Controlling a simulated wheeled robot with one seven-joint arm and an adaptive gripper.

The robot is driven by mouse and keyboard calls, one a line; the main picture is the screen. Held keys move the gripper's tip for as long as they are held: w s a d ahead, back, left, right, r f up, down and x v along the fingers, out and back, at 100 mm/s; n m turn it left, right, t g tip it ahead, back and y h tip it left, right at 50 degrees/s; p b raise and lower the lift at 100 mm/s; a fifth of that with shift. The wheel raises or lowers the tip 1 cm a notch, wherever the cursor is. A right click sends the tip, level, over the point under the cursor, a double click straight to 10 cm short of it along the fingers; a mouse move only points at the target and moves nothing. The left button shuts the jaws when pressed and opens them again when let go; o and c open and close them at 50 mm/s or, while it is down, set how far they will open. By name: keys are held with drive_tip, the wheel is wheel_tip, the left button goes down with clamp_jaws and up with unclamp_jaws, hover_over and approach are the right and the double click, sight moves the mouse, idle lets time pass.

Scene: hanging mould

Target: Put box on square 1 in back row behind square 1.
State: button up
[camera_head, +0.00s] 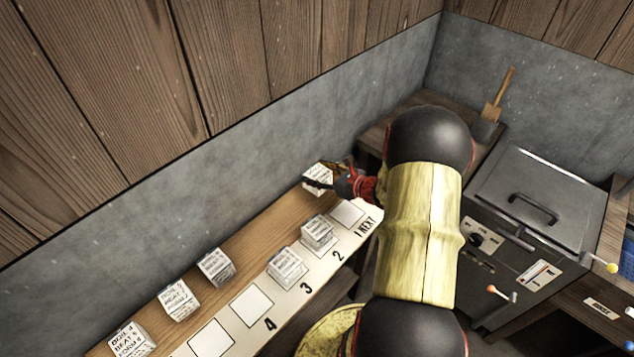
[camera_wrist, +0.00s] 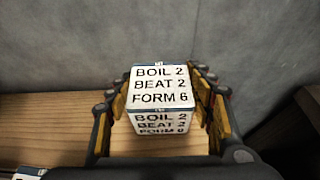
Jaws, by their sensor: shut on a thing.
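My gripper (camera_head: 333,183) is shut on a white box (camera_head: 317,178) at the back of the shelf, near the wall and behind square 1. In the wrist view the box (camera_wrist: 160,85) reads "BOIL 2 BEAT 2 FORM 6" and sits between the two fingers of the gripper (camera_wrist: 162,100). Square 1 (camera_head: 346,213), beside the label "1 NEXT", is empty. I cannot tell whether the held box touches the wooden back row (camera_head: 262,232).
Boxes stand on square 2 (camera_head: 318,232) and square 3 (camera_head: 287,267). Square 4 (camera_head: 251,305) is empty. Several boxes, one of them (camera_head: 215,266) nearest, stand in the back row to the left. A grey wall (camera_head: 230,170) runs behind the shelf.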

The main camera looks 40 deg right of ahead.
drive_tip(key=shift+w+d+f+b, duration=0.15)
drive_tip(key=shift+f+b, duration=0.25)
drive_tip(key=shift+f, duration=0.55)
drive_tip(key=shift+w+a+f+b, duration=0.1)
drive_tip(key=shift+f+b, duration=0.25)
drive_tip(key=shift+f, duration=0.55)
drive_tip(key=shift+f, duration=0.2)
drive_tip(key=o, duration=1.2)
drive_tip(key=shift+c, duration=0.2)
drive_tip(key=shift+o, duration=0.7)
drive_tip(key=shift+r, duration=0.15)
